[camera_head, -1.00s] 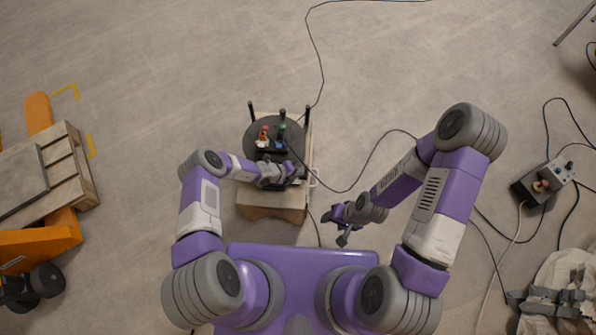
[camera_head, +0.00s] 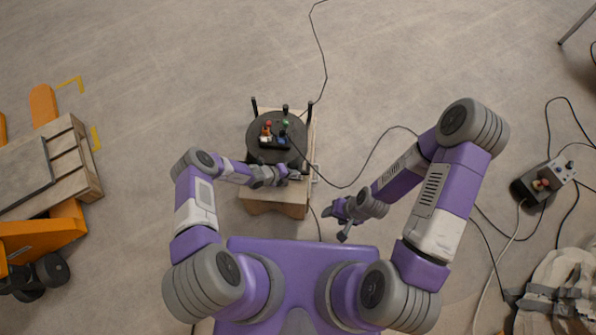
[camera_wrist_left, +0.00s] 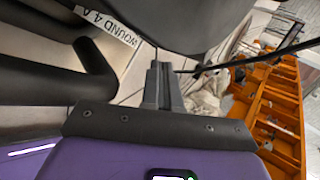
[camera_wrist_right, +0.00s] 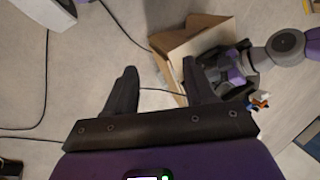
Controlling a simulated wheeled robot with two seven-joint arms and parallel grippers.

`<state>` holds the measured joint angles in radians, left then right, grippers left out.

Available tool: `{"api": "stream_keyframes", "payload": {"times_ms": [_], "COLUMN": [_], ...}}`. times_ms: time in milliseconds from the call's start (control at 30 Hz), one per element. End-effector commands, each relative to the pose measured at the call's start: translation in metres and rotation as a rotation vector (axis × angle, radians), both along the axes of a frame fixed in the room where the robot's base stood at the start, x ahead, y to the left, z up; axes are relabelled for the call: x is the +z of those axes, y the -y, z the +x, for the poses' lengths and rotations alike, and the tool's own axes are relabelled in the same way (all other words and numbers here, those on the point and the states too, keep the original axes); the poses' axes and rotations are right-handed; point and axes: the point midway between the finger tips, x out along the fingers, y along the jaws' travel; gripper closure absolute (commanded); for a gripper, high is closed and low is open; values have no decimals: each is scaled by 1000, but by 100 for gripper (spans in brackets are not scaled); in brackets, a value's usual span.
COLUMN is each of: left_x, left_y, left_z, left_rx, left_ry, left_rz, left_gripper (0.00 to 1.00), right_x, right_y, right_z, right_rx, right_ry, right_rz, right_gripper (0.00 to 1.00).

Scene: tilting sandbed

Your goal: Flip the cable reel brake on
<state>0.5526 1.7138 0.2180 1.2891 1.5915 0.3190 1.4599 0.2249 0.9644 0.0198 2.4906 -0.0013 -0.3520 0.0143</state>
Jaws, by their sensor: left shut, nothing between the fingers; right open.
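The cable reel is a dark round drum (camera_head: 262,152) on a pale wooden stand (camera_head: 276,208), with several black posts at its far rim. Coloured small parts sit on its top. My left gripper (camera_head: 297,176) is at the reel's near side, over the stand. In the left wrist view its fingers (camera_wrist_left: 165,86) are shut and empty, just under a dark curved reel part (camera_wrist_left: 185,20). A thick black bent tube (camera_wrist_left: 95,70) is at left. I cannot tell which part is the brake. My right gripper (camera_head: 338,222) is open and empty, right of the stand; its fingers are apart in its wrist view (camera_wrist_right: 160,85).
A black cable (camera_head: 374,157) runs from the reel across the floor to the right. A control box (camera_head: 543,182) stands at right. An orange cart with a wooden crate (camera_head: 55,165) is at left. The floor beyond the reel is mostly clear.

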Motion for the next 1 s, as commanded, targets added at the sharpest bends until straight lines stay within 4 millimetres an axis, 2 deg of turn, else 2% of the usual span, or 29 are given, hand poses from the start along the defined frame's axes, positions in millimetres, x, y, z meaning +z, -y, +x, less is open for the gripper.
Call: {"api": "stream_keyframes", "payload": {"times_ms": [33, 200, 400, 600, 867, 900, 1000], "left_x": [8, 41, 64, 73, 73, 73, 73], "left_y": [-11, -35, -56, -65, -65, -65, -65], "left_z": [-3, -15, -26, -31, -31, -31, -31], "left_rx": [3, 1, 0, -1, -2, -2, -2], "left_ry": [0, 1, 1, 1, 1, 1, 1], "left_rz": [0, 1, 2, 0, 0, 0, 0], "left_gripper": [100, 100, 100, 100, 100, 100, 100], "right_x": [5, 26, 36, 39, 39, 39, 39], "right_y": [0, 0, 0, 0, 0, 0, 0], "right_z": [0, 0, 0, 0, 0, 0, 0], "right_rx": [0, 0, 0, 0, 0, 0, 0], "right_ry": [-1, 0, 0, 0, 0, 0, 0], "right_rz": [0, 0, 0, 0, 0, 0, 0], "right_gripper": [45, 45, 45, 45, 45, 47, 62]}}
